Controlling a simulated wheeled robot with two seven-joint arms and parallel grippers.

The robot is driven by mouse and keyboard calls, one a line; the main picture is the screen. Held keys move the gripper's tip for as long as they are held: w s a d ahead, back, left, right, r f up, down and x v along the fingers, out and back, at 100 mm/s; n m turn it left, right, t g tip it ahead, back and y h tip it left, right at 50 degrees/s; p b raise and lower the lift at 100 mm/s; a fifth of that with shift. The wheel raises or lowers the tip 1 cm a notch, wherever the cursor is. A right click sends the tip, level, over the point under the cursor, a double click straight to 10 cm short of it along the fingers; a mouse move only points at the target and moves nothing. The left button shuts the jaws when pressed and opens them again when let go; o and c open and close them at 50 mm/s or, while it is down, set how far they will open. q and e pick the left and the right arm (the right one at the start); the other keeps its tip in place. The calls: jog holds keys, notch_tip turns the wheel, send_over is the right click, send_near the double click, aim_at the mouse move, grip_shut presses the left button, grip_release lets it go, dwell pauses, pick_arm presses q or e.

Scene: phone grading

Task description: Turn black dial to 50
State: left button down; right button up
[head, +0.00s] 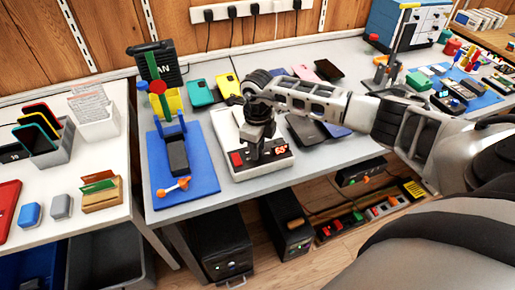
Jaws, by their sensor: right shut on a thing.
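A white box-shaped device (228,128) with a dark front panel stands on the grey table. A red lit display (281,150) on its front appears to read about 65, though the digits are small. My right gripper (257,150) points down over the device and is shut on the black dial at its front. The dial itself is mostly hidden by the gripper. My left gripper is not in view.
A blue mat (200,190) with a phone stand and an orange-ended tool lies left of the device. Coloured phone cases (200,93) lie behind it. Dark phones (306,131) lie to its right, under my right arm. The table's front edge is close.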

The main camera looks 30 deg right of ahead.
jog(key=n+b, duration=0.2)
jog(key=shift+f+n, duration=0.1)
jog(key=shift+n, duration=0.3)
jog(key=n+b, duration=0.2)
jog(key=shift+w+n, duration=0.1)
jog(key=shift+n, duration=0.3)
jog(key=n+b, duration=0.1)
jog(key=n, duration=0.1)
jog(key=shift+n+b, duration=0.3)
jog(key=shift+b, duration=0.05)
jog(key=n+b, duration=0.3)
jog(key=n, duration=0.2)
jog(key=n+b, duration=0.1)
jog(key=n, duration=0.2)
jog(key=shift+n+b, duration=0.35)
jog(key=shift+n, duration=0.05)
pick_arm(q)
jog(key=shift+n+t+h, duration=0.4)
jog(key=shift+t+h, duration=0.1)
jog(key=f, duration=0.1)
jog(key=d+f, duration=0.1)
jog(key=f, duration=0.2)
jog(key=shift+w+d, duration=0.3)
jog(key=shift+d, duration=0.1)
pick_arm(e)
jog(key=shift+r+n, duration=0.2)
jog(key=shift+n, duration=0.3)
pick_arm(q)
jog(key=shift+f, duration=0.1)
